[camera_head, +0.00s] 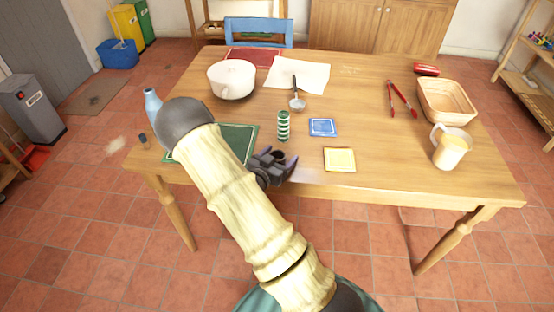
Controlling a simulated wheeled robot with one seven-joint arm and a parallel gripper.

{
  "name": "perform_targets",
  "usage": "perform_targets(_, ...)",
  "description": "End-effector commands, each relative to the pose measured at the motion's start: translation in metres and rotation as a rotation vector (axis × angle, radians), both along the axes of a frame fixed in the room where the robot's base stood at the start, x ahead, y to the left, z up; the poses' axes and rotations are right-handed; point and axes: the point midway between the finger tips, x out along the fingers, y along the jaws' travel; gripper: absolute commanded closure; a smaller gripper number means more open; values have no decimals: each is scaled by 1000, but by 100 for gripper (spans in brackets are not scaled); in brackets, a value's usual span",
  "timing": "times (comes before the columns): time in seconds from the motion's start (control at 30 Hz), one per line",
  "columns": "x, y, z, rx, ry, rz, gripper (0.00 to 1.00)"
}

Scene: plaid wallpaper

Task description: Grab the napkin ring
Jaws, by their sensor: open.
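My gripper (277,162) is open at the table's front edge, low in the middle of the view, with its dark fingers pointing toward the table. I cannot clearly make out a napkin ring. A small dark rounded shape shows between the fingers, but I cannot tell whether it is a ring or part of my gripper. A green and white striped upright cylinder (283,126) stands just beyond the fingers, apart from them. My arm hides part of the table's front left.
The wooden table (370,100) bears a blue coaster (322,127), yellow square (340,159), green mat (238,139), ladle (296,101), white bowl (232,80), red tongs (402,99), basket (447,101) and pitcher (450,149). A blue bottle (152,103) stands at left.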

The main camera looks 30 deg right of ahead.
Motion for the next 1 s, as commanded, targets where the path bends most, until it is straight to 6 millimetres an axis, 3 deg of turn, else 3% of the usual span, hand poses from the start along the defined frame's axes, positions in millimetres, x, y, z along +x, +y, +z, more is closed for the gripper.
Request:
perform_targets(0.57,3,-4,-1,0,0,1,25)
perform_targets(0.8,3,-4,-1,0,0,1,68)
perform_targets(1.0,3,-4,-1,0,0,1,71)
